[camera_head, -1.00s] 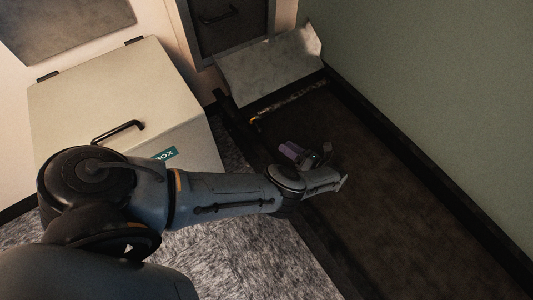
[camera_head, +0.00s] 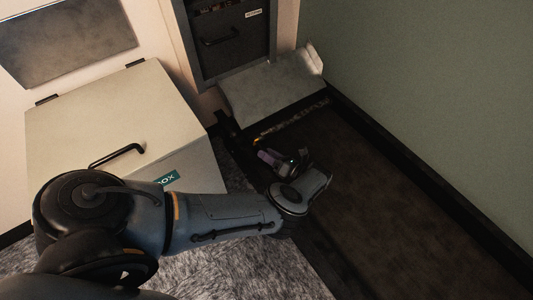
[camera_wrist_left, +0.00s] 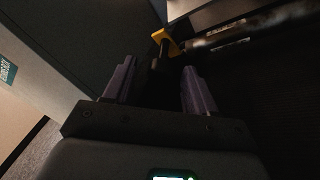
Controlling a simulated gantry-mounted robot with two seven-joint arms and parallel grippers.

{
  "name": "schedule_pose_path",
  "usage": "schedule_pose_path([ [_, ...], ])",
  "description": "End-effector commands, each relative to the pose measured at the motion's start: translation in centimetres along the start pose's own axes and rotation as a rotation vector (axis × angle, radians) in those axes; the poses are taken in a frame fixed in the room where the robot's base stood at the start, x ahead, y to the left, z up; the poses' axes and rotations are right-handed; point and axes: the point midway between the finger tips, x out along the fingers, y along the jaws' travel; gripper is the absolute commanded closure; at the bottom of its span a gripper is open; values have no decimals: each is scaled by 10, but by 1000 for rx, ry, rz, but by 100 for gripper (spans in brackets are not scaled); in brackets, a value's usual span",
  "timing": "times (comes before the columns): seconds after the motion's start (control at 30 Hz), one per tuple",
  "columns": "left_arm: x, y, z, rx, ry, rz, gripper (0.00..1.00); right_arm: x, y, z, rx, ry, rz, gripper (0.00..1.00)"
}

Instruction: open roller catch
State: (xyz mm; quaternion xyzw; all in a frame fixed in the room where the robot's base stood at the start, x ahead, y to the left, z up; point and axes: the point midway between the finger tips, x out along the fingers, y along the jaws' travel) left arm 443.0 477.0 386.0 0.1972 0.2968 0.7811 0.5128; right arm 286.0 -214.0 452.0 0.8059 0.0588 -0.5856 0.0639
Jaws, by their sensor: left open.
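A small yellow catch (camera_head: 257,141) sits at the left end of the roller (camera_head: 293,116), low at the far end of the dark belt. In the left wrist view the yellow catch (camera_wrist_left: 166,42) stands just beyond the fingers, near the middle, with the roller (camera_wrist_left: 228,36) reaching right from it. My left gripper (camera_head: 268,155) points toward the catch, close in front of it. Its two purple fingers are apart with nothing between them, as the left wrist view shows (camera_wrist_left: 158,80). It appears not to touch the catch. My right gripper is in neither view.
A pale box (camera_head: 115,115) with a black handle stands left of the belt. A sloped metal plate (camera_head: 272,82) lies behind the roller, below a dark drawer front (camera_head: 230,50). A green wall (camera_head: 430,90) bounds the right. The dark belt (camera_head: 385,210) is clear.

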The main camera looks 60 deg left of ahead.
Motion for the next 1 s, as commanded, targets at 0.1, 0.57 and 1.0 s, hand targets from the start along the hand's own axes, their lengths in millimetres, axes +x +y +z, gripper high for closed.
schedule_pose_path([
  [0.1, 7, 0, 0, 0, -1, -1, 44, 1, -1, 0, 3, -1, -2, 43],
  [0.57, 11, 0, 0, 0, 0, 0, 58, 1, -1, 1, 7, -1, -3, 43],
  [1.0, 10, 0, 0, 0, 0, -1, 100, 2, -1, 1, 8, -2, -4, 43],
])
